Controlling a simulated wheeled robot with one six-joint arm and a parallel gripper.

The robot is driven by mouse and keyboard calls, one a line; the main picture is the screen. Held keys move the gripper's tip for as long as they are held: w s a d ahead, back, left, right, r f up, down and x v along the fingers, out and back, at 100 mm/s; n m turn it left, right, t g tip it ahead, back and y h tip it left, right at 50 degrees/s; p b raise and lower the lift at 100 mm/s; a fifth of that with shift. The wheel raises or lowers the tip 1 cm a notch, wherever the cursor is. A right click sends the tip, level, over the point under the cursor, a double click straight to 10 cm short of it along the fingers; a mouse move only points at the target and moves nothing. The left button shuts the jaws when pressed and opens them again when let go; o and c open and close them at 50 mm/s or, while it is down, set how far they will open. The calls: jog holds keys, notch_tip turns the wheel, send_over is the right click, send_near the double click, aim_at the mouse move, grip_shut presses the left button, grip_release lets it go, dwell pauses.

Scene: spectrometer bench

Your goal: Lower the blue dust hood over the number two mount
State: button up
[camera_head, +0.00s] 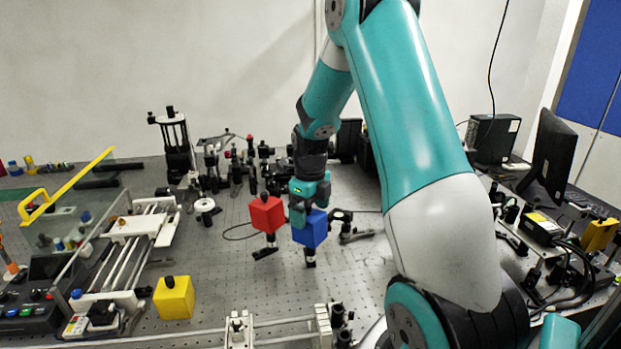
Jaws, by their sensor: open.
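The blue dust hood (310,230) is a blue box that appears upright over a short dark post mount (310,257), whose lower part and foot show beneath it. I see no number on the mount. My gripper (299,213) points down at the top left of the blue hood, with its jaws open. The fingers overlap the hood's upper edge in the picture, and I cannot tell if they touch it. The top of the mount is hidden inside the hood.
A red hood (266,214) covers a post just left of my gripper. A yellow hood (174,298) sits on the bench at the front left. Optics posts (240,165) crowd behind. A rail stage (130,245) stands left, a monitor (555,155) right.

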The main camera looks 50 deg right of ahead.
notch_tip(320, 180, up, 16)
jog(key=b, duration=0.2)
jog(key=shift+f, duration=0.15)
dwell(0.4)
jog(key=s+a+f+n+t+y, duration=0.1)
jog(key=s+a+n, duration=0.2)
jog(key=a+n, duration=0.8)
jog(key=s+a+n+y, duration=0.1)
jog(key=s+a+n, duration=0.2)
jog(key=a+n, duration=0.8)
jog(key=s+a+f+n+g+y, duration=0.1)
jog(key=s+a+f+n+y, duration=0.1)
jog(key=s+a+n, duration=0.9)
jog(key=s+n, duration=0.3)
jog(key=n, duration=0.5)
jog(key=shift+a+f, duration=0.15)
jog(key=shift+a, duration=0.25)
